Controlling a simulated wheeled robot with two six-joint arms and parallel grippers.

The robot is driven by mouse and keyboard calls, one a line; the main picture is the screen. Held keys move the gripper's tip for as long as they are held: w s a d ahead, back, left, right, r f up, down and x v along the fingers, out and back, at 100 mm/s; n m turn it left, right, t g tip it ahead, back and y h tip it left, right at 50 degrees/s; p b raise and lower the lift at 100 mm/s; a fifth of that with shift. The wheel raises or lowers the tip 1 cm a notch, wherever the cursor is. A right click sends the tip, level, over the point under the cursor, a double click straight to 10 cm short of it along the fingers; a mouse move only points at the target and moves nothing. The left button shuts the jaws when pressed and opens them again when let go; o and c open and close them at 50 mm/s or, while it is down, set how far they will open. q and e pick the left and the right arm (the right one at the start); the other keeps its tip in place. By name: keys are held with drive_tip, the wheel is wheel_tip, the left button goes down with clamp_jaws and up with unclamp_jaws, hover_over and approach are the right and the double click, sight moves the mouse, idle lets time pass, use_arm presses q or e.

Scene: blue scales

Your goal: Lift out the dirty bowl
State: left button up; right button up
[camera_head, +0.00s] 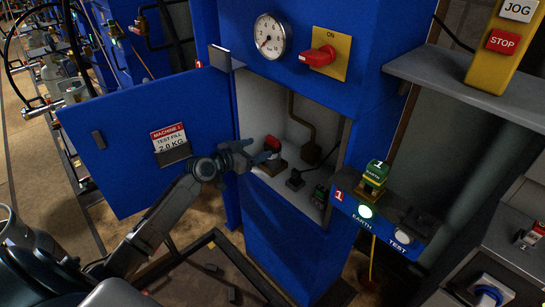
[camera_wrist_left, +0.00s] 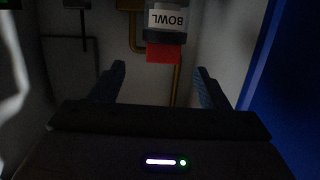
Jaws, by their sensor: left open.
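The part labelled BOWL (camera_wrist_left: 166,19) shows in the left wrist view, with a red block (camera_wrist_left: 163,54) at its end. In the head view a red-topped piece (camera_head: 272,143) stands inside the open cabinet compartment, partly hidden by my left gripper; it looks like the same part. My left gripper (camera_head: 262,157) is at the compartment opening, beside the red top. Its two blue fingers (camera_wrist_left: 158,75) are spread in the wrist view, with nothing between them, and the labelled part is ahead of them. I cannot see dirt. My right gripper is not in view.
The blue door (camera_head: 130,140) stands open at the left. The compartment also holds a bent brown pipe (camera_head: 302,120) and small dark fittings (camera_head: 295,181). A ledge with a green EARTH block (camera_head: 375,175) juts out at the right. A grey shelf (camera_head: 460,85) is above it.

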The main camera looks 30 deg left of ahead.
sight(271, 142)
use_arm(q)
drive_tip(key=x, duration=0.3)
drive_tip(key=shift+w+f, duration=0.1)
drive_tip(key=shift+w, duration=0.25)
drive_tip(key=p+x, duration=0.1)
drive_tip(key=x, duration=0.3)
drive_tip(key=shift+w+f, duration=0.1)
drive_tip(key=shift+w, duration=0.25)
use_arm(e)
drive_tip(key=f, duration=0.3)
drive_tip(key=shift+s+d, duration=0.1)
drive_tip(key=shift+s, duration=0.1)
use_arm(q)
drive_tip(key=c, duration=1.3)
clamp_jaws()
